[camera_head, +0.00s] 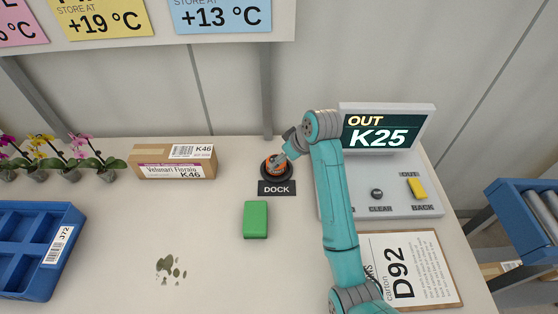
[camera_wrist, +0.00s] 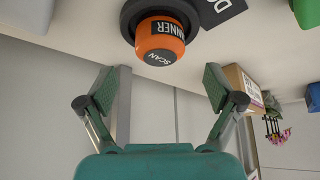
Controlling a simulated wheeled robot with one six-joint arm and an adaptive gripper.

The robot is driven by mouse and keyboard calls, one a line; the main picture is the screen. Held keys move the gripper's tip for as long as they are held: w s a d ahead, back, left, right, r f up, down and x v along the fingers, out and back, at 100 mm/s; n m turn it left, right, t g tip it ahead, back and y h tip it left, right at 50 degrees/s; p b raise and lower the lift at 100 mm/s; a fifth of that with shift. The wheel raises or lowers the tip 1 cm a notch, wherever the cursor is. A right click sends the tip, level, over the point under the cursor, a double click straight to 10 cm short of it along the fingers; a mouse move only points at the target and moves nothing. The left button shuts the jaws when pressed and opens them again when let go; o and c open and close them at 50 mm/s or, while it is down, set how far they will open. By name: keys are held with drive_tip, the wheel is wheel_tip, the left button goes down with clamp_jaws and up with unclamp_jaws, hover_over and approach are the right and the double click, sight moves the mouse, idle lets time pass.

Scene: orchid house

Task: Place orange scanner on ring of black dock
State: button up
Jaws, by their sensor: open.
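The orange scanner (camera_head: 273,161) sits on the round black dock (camera_head: 268,175), behind the DOCK label. In the wrist view the scanner (camera_wrist: 160,33) shows its dark SCAN top, and the black dock ring (camera_wrist: 130,14) lies around its base. I cannot tell whether it is fully seated. My gripper (camera_wrist: 161,82) is open and empty, its fingers spread apart and clear of the scanner. In the head view my gripper (camera_head: 287,148) is close beside the scanner and hides part of it.
A green block (camera_head: 256,220) lies in front of the dock. A cardboard box (camera_head: 173,161) stands to the left. The console (camera_head: 398,205) with the K25 screen and a clipboard (camera_head: 425,267) are at the right. A blue tray (camera_head: 35,250) and orchids (camera_head: 85,155) are at far left.

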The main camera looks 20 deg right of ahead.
drive_tip(key=v, duration=0.5)
drive_tip(key=shift+s+r, duration=0.2)
drive_tip(key=shift+r, duration=0.15)
